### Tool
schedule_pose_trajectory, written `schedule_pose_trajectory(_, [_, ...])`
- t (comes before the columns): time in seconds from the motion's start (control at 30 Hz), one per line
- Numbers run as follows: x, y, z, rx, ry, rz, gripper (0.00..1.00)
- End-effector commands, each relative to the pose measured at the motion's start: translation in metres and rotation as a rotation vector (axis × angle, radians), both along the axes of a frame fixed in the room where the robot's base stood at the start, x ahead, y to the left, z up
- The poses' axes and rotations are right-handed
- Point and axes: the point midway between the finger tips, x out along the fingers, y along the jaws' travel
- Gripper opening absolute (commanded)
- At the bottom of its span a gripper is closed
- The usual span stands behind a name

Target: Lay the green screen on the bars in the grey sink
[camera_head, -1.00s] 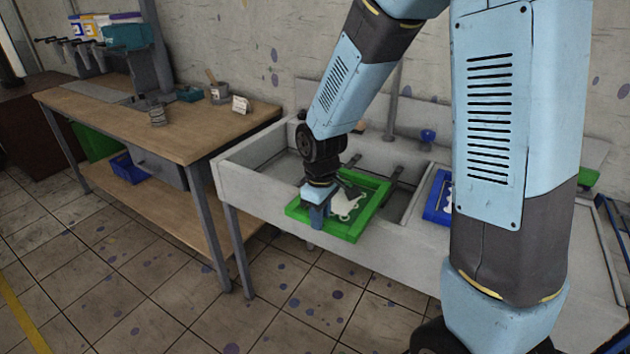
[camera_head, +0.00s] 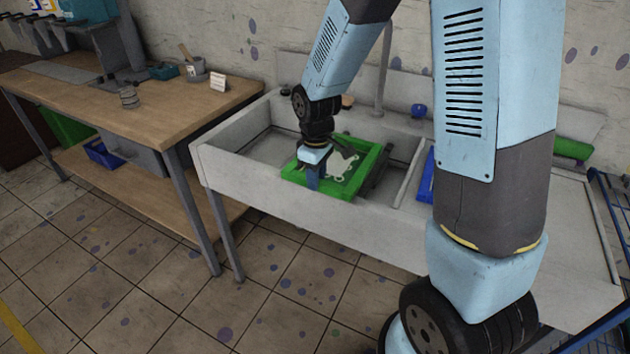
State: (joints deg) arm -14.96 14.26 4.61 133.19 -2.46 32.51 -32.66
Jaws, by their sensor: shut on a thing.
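The green screen (camera_head: 366,177) is a green frame around a panel with a pale printed shape. It is inside the left basin of the grey sink (camera_head: 268,187), close to the front wall. My gripper (camera_head: 313,178) reaches down onto the screen's left front side and is shut on it. Dark bars (camera_head: 382,157) show at the screen's right and partly run behind it. The screen looks nearly level. I cannot tell whether its underside touches the bars, since the front wall and my gripper hide that part.
A blue frame (camera_head: 427,178) stands right of the sink divider, mostly behind my arm. A wooden workbench (camera_head: 200,107) with cups and a small white card (camera_head: 219,84) is at the left. A blue knob (camera_head: 418,111) and a pipe are at the sink's back.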

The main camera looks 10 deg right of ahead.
Motion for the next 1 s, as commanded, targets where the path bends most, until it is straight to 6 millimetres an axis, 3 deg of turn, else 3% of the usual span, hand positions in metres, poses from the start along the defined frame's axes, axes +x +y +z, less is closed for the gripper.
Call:
schedule_pose_trajectory(0.87, [0.058,-0.043,-0.006,0.000,-0.001,-0.002,0.00])
schedule_pose_trajectory(1.0, [0.064,-0.047,-0.015,0.000,0.001,-0.002,0.00])
